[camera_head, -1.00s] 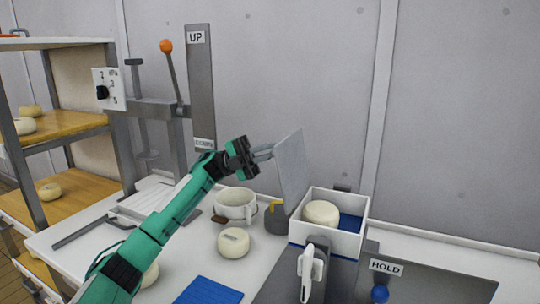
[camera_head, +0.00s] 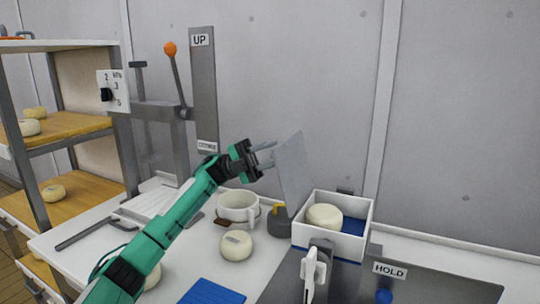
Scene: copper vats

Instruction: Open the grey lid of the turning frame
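The turning frame (camera_head: 357,240) is a white open box with a blue lining at the right of the bench. A pale round cheese (camera_head: 324,217) lies inside it. Its grey lid (camera_head: 294,172) stands raised, close to upright, at the box's left side. My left gripper (camera_head: 268,155) is just left of the lid's upper part, with its grey fingers apart and nothing visible between them. Whether a fingertip touches the lid is hard to tell. My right gripper is not in view.
A press with an orange-knobbed lever (camera_head: 170,48) is behind. A HOLD sign (camera_head: 389,271) stands at front right. Shelves (camera_head: 62,128) with cheeses are left.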

